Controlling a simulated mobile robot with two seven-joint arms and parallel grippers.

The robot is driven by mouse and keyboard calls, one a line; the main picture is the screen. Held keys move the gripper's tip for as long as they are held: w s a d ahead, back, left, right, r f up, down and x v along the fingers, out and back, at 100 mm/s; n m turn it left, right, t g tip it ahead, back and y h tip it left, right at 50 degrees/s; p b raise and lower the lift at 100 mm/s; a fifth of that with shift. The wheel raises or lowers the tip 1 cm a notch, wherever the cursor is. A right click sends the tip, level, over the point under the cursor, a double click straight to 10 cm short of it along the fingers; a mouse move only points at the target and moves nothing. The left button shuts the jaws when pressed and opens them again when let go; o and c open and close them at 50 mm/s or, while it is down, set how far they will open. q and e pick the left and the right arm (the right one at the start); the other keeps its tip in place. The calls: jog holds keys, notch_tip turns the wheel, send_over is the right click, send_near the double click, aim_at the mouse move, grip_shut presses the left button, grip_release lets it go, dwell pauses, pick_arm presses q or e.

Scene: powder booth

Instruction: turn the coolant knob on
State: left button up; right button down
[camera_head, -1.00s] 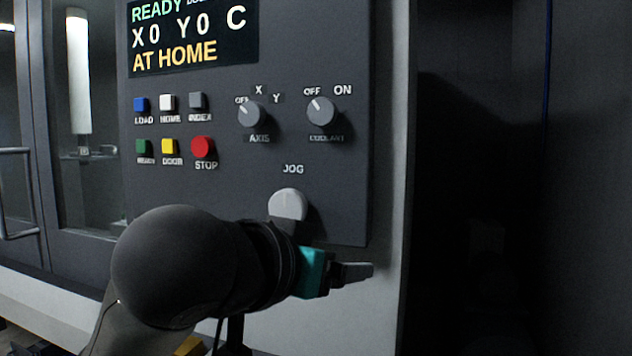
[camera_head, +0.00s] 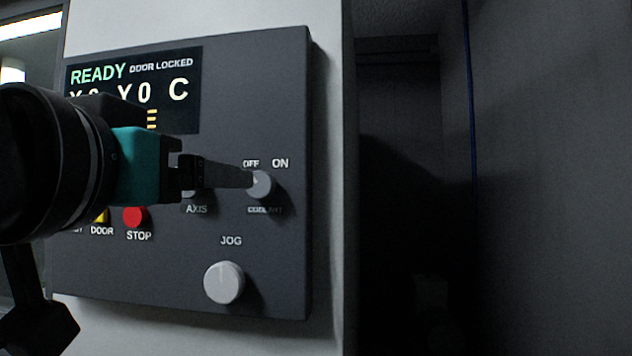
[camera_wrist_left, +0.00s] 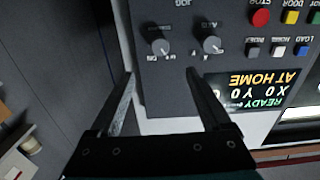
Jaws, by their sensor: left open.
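The coolant knob (camera_head: 262,184) is a grey round knob on the dark control panel, below the OFF and ON labels. In the left wrist view, upside down, the coolant knob (camera_wrist_left: 160,46) has its light mark toward the OFF side. My left gripper (camera_head: 250,179) reaches in from the left, and its near finger overlaps the knob's left edge in the head view. In the wrist view the open left gripper (camera_wrist_left: 161,73) has its two fingertips on either side of the knob's line, with the knob just beyond them. Contact cannot be told. My right gripper is not in view.
The axis knob (camera_wrist_left: 211,44) sits beside the coolant knob and is mostly hidden by my gripper in the head view. The display (camera_head: 190,75) reads READY, DOOR LOCKED. Right of the panel is dark space.

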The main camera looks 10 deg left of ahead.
pick_arm(q)
jog(key=w, duration=0.2)
jog(key=p, duration=0.9)
send_near(258, 185)
jog(key=w, duration=0.2)
jog(key=w+p, duration=0.3)
jog(key=p, duration=0.1)
jog(key=shift+w+r, duration=0.1)
jog(key=shift+w, duration=0.1)
jog(key=shift+w+d, duration=0.15)
jog(key=shift+w, duration=1.15)
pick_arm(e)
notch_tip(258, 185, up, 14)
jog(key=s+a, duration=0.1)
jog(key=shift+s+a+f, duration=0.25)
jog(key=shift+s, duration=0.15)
pick_arm(q)
grip_shut()
